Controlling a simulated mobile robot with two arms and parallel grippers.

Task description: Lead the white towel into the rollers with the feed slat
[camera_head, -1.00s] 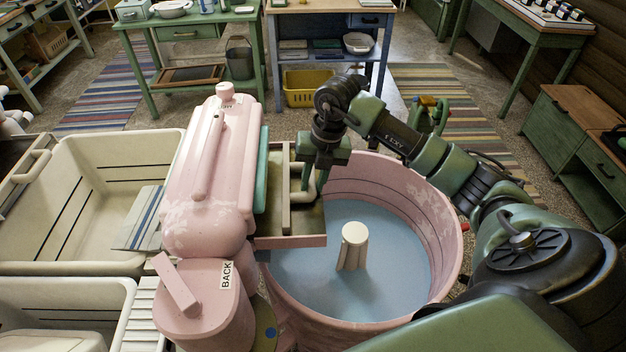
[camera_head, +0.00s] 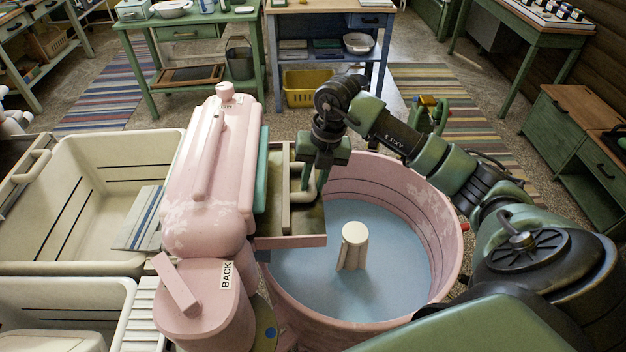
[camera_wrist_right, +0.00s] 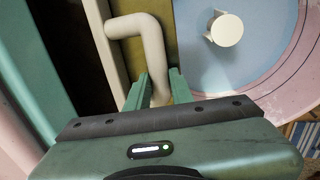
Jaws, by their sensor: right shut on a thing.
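The feed slat (camera_head: 286,203) is a pale beige bar lying along the shallow feed tray (camera_head: 290,241), beside the pink wringer head (camera_head: 212,175). Its bent handle (camera_wrist_right: 138,26) shows clearly in the right wrist view. My right gripper (camera_head: 318,180) is shut on this handle, with its green fingers (camera_wrist_right: 158,88) on either side of the handle's end. The rollers are hidden under the wringer housing; a teal strip (camera_head: 261,180) runs along its tray side. I cannot make out the white towel in either view. My left gripper is not in view.
The pink washer tub (camera_head: 447,215) holds bluish water and a pale agitator (camera_head: 353,243). Cream rinse tubs (camera_head: 70,265) stand left of the wringer, with a striped board or cloth (camera_head: 140,218) in the far one. My right arm reaches across the washer tub's far rim.

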